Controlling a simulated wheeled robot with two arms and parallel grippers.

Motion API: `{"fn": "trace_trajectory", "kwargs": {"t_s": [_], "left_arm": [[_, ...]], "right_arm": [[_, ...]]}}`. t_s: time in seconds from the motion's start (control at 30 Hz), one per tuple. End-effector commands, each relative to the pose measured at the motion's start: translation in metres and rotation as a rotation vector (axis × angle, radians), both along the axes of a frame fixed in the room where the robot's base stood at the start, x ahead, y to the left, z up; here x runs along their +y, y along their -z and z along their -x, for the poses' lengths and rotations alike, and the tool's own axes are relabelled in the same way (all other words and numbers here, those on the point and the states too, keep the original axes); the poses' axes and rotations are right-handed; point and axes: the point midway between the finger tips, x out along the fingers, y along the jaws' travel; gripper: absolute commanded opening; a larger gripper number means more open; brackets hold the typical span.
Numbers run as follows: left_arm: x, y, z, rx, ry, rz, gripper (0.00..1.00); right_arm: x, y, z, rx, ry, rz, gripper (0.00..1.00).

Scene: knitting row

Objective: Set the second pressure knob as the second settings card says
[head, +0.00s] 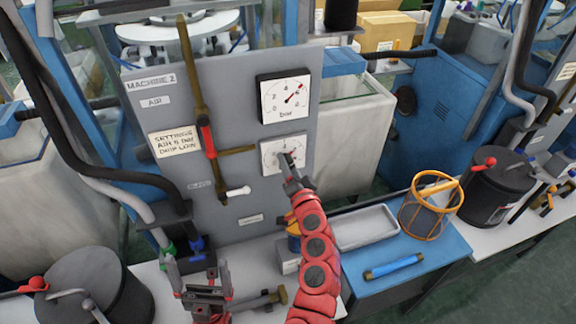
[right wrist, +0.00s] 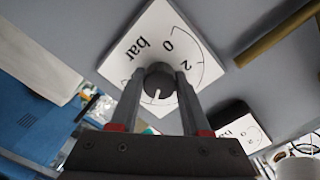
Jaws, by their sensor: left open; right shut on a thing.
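The Machine 2 panel (head: 230,190) carries a settings card (head: 174,141); its small text seems to read air 6 bar. The pressure knob (right wrist: 159,80) is dark grey with a white mark and sits on a square white dial plate (head: 270,149). My right gripper (head: 287,163) is shut on the knob, one finger on each side, and hides part of the dial. Above it, the pressure gauge (head: 270,104) has its needle pointing to the upper right, near the 6. My left gripper (head: 203,282) is open and empty, low before the panel.
A brass pipe with a red-handled valve (head: 207,139) runs left of the gauge. A grey tray (head: 365,228), an orange wire basket (head: 428,208) and a blue cylinder (head: 393,266) are at right. Dark drums (head: 95,290) stand at both sides.

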Motion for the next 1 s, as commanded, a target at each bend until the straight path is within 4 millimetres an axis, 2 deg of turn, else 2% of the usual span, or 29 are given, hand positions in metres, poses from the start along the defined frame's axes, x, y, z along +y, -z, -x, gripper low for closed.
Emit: {"fn": "trace_trajectory", "kwargs": {"t_s": [0.47, 0.5, 0.63, 1.0], "left_arm": [[0.0000, 0.0002, -0.0001, 0.000, 0.000, 0.000, 1.00], [0.0000, 0.0002, 0.0000, 0.000, 0.000, 0.000, 1.00], [0.0000, 0.0002, 0.0000, 0.000, 0.000, 0.000, 1.00], [0.0000, 0.0014, 0.0000, 0.000, 0.000, 0.000, 1.00]], "right_arm": [[-0.0014, -0.0016, -0.0005, 0.001, 0.003, -0.013, 0.00], [-0.0014, -0.0016, -0.0005, 0.001, 0.003, -0.013, 0.52], [-0.0009, -0.0012, -0.0003, 0.002, 0.003, -0.013, 0.76], [-0.0004, -0.0001, 0.0024, 0.003, 0.000, -0.013, 0.77]]}}
